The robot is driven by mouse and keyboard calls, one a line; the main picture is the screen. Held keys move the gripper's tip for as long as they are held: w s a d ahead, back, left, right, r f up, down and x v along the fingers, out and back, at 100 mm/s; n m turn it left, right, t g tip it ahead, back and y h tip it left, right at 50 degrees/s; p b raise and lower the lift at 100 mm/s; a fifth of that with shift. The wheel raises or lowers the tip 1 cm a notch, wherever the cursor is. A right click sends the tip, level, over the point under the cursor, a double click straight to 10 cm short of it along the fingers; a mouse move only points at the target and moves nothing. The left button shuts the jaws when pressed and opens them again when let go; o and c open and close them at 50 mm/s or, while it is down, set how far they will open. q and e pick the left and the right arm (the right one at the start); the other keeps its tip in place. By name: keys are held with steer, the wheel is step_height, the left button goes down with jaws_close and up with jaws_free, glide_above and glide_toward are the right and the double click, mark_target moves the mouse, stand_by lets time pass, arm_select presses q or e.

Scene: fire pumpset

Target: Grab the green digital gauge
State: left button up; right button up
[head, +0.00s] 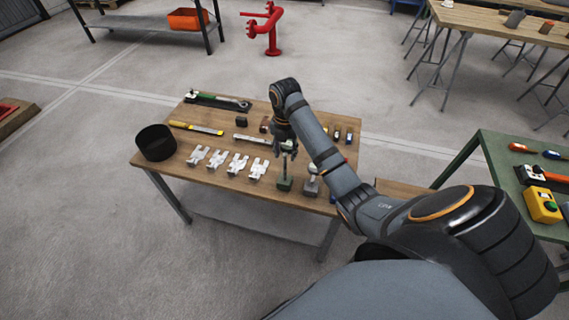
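A small green upright object (285,183), with a block-like base and a thin stem, stands near the front edge of the wooden table (225,186). It looks like the green digital gauge, but it is too small to read any display. My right gripper (287,149) points down just above it, near the top of its stem. I cannot tell whether they touch or whether the fingers are open. My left gripper is out of view.
A similar grey object (311,184) stands close on the right of the green one. Several white pieces (238,164) lie to its left, with a black round bin (156,143) at the table's left end. A green table (489,156) with tools is at right.

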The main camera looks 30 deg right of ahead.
step_height(320, 180, down, 5)
steer(key=b, duration=0.4)
steer(key=shift+s+a, duration=0.1)
steer(key=shift+a, duration=0.05)
steer(key=shift+f, duration=0.1)
jaws_close()
steer(key=shift+r, duration=0.25)
